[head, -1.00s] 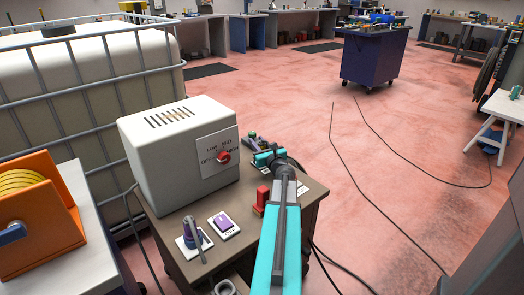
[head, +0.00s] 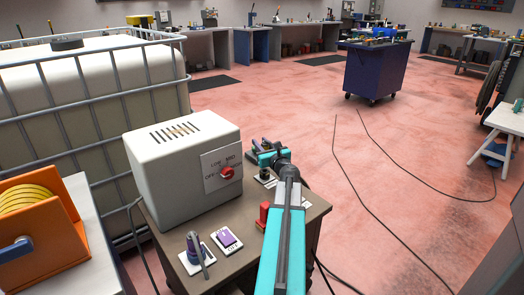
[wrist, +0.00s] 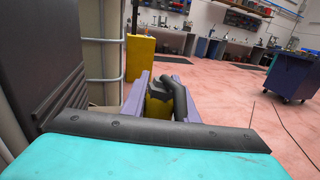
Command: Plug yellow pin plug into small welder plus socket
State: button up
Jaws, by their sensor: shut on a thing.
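The small welder (head: 185,170) is a white box with top vents and a red dial on its front. It stands on a brown table. My gripper (head: 262,148) is beyond the dial side of the welder, over the table's far edge. In the wrist view, its purple fingers (wrist: 160,88) are shut on the yellow pin plug (wrist: 157,106), which has a black angled part beside it. The plug is mostly hidden in the head view. White plates lie under and near my gripper; I cannot tell which holds the plus socket, or whether the plug touches it.
A purple switch (head: 227,237), a purple upright part with a grey lever (head: 194,250) and a red part (head: 264,214) sit on the table. A caged white tank (head: 80,110) stands behind left, an orange reel (head: 35,225) at left. Cables lie on the open floor at right.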

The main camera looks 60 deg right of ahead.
jog(key=shift+r, duration=1.6)
jog(key=shift+r+p, duration=0.2)
jog(key=shift+p, duration=0.2)
jog(key=shift+r, duration=0.35)
jog(key=shift+r+p, duration=1.95)
jog(key=shift+r, duration=0.25)
jog(key=shift+s, duration=0.15)
